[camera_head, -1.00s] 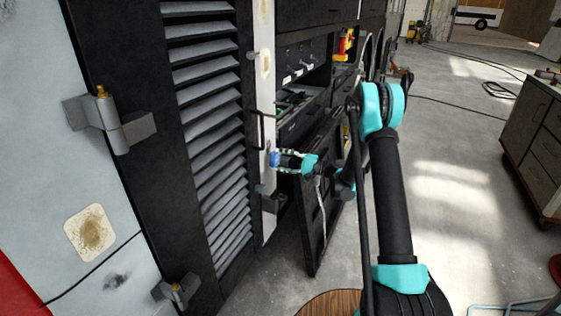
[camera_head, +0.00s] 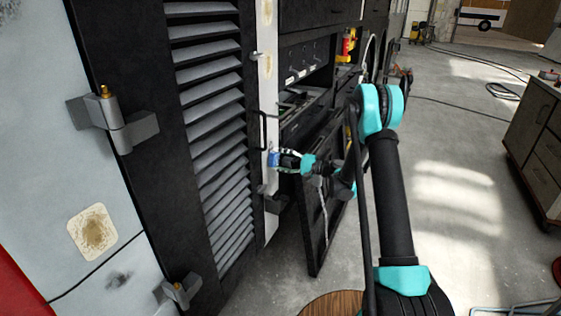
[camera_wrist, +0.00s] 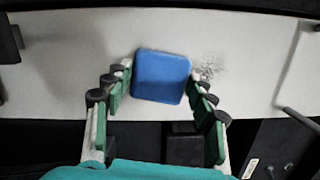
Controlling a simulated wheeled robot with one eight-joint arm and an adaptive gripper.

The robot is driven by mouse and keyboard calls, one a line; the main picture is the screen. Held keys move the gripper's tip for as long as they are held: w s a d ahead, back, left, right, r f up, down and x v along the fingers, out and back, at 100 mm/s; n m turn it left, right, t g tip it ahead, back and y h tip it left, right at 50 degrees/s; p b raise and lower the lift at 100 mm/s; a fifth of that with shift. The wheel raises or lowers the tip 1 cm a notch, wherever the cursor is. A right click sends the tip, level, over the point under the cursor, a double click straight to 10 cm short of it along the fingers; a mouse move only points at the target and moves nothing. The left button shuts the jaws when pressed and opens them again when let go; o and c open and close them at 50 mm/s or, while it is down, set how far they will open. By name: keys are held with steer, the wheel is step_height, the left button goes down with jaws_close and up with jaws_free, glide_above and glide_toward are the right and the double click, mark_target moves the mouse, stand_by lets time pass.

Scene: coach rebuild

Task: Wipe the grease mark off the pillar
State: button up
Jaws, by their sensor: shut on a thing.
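A blue sponge-like block (camera_wrist: 162,76) is held between the green-padded fingers of my gripper (camera_wrist: 160,88) in the wrist view. The block lies over the white pillar (camera_wrist: 70,65); whether it touches the surface I cannot tell. A grey speckled grease mark (camera_wrist: 212,68) shows on the pillar just right of the block, close to the right fingertip. In the head view my gripper (camera_head: 282,160) holds the blue block (camera_head: 273,158) at the narrow pale pillar (camera_head: 267,95). The grease mark cannot be made out there.
A louvred black door (camera_head: 215,130) stands left of the pillar, with a handle (camera_head: 263,130) on its edge. A dark open panel (camera_head: 323,215) hangs beneath my wrist. A beige stained patch (camera_head: 92,232) is on the left panel.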

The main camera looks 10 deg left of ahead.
mark_target(269, 136)
steer(key=shift+w+a, duration=0.1)
steer(key=shift+a, duration=0.15)
steer(key=shift+r, duration=5)
steer(key=shift+f, duration=0.1)
steer(key=shift+f, duration=4.95)
